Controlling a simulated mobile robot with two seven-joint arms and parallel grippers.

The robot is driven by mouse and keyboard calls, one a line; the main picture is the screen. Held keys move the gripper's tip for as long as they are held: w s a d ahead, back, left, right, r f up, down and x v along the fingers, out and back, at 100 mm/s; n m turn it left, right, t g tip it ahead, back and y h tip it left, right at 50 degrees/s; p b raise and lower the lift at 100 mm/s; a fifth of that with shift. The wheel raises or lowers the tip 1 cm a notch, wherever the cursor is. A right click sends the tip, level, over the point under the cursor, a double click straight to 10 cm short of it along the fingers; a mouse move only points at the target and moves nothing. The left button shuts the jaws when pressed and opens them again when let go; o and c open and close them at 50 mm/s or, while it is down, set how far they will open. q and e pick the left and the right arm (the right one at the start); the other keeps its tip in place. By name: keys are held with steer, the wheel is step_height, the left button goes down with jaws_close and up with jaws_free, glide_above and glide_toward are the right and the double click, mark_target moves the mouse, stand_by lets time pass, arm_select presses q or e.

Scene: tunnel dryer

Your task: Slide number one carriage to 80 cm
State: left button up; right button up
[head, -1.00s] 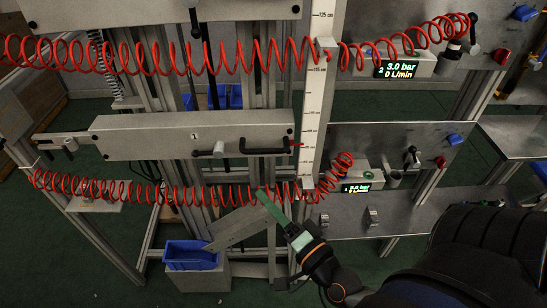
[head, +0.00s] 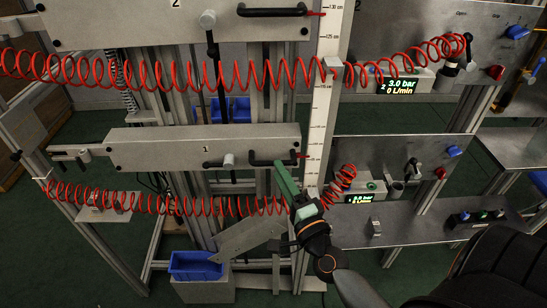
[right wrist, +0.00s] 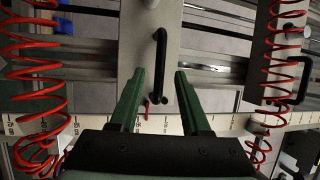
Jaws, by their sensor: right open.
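The number one carriage (head: 150,149) is a wide grey plate marked "1", set level on upright rails. It has a black bar handle (head: 268,163), a clamp lever with a light knob (head: 229,160), and a red pointer (head: 303,156) against the upright white cm scale (head: 320,115). The reading at the pointer is too small to make out. My right gripper (head: 285,178) is just below and in front of the handle's right end. In the right wrist view its green fingers are open, with the handle (right wrist: 160,65) lined up between them; contact cannot be told. My left gripper is out of view.
The number two carriage (head: 120,22) hangs above. Red coiled hoses (head: 130,72) stretch across both levels, the lower one close to my right gripper. A blue bin (head: 195,265) sits below. Panels with displays (head: 361,198), valves and a shelf (head: 410,225) stand at right.

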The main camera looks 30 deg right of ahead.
steer(key=shift+p+x, duration=0.4)
steer(key=shift+x, duration=1.8)
jaws_close()
steer(key=shift+f, duration=0.1)
